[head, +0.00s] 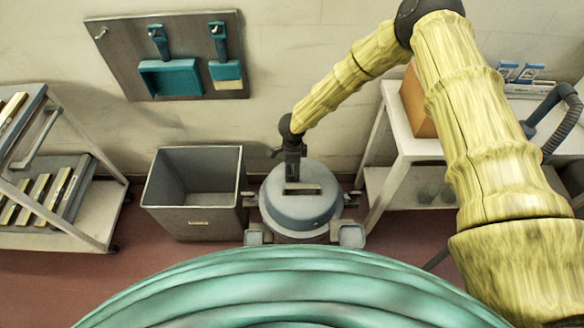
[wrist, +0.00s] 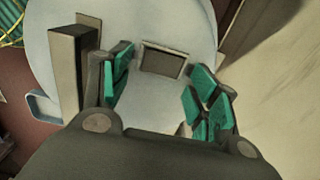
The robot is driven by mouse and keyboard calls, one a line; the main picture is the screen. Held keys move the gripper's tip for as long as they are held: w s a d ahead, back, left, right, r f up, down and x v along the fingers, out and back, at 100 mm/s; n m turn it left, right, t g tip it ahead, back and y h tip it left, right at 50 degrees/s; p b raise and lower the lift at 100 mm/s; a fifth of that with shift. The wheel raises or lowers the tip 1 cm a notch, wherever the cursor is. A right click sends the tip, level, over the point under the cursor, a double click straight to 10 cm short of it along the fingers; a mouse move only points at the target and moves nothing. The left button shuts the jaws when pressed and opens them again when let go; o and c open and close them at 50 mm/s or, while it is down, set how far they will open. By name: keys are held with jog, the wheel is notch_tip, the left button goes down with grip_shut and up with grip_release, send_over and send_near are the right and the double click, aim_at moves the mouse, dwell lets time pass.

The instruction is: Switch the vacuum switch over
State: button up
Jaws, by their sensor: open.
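The vacuum (head: 290,211) is a round grey drum with a domed lid, standing on the floor below the wall in the head view. My gripper (head: 292,178) points down over its lid. In the wrist view the pale lid (wrist: 125,22) lies under my gripper (wrist: 160,78). The teal-padded fingers are open and apart, with nothing between them. The vacuum switch (wrist: 162,60), a small dark rectangle in a lighter frame, shows beyond and between the fingertips. I cannot tell which way it is set. The lid's raised handle (wrist: 72,75) stands close to the left finger.
A grey open bin (head: 195,202) stands just left of the vacuum. A rack cart (head: 70,215) is at the far left. A white table (head: 400,147) with a brown box (head: 417,105) stands at right. A dustpan board (head: 125,50) hangs behind.

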jog(key=shift+r, duration=0.1)
notch_tip(320, 180, up, 12)
dwell(0.5)
dwell(0.5)
